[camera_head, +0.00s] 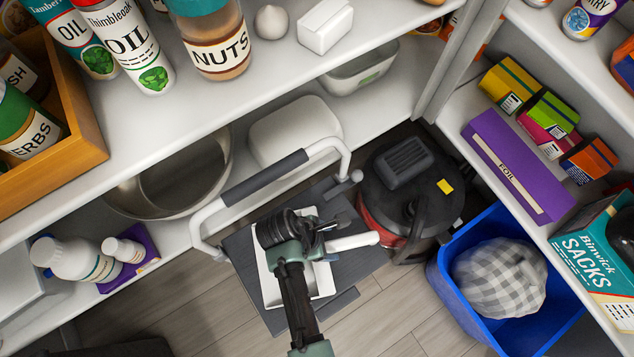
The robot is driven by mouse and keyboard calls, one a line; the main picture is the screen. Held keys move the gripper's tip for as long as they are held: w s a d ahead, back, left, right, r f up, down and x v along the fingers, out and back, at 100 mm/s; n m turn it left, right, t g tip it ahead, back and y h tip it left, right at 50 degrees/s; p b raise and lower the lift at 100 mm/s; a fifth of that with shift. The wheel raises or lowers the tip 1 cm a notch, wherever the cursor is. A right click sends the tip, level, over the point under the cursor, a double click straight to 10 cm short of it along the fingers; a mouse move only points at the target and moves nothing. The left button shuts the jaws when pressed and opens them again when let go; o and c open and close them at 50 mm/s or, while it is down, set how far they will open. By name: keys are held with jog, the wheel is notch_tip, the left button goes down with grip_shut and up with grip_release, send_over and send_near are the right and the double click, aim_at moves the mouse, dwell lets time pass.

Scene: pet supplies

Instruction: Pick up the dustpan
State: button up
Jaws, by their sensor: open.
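The white dustpan (271,287) lies on the dark grey step of a folding step stool (250,262). Its pan is partly covered by my arm and wrist. A white handle (354,241), which looks like the dustpan's, points right from it toward the vacuum cleaner. My gripper (330,232) is open, above the dustpan and just left of the white handle. The fingers are small and partly hidden by the wrist, so I cannot tell whether they touch the dustpan.
The stool's white rail with a grey grip (262,178) rises behind my gripper. A black and red vacuum cleaner (405,190) stands close right. A blue bin (462,298) holds a checked cloth bundle (500,278). Shelves (350,62) overhang behind and right. Wooden floor shows in front.

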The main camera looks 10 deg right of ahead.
aim_at(336, 245)
jog(key=x, duration=0.2)
jog(key=b+x, duration=0.2)
jog(key=x, duration=0.1)
jog(key=shift+s+d+f, duration=0.25)
jog(key=shift+s, duration=0.05)
grip_shut()
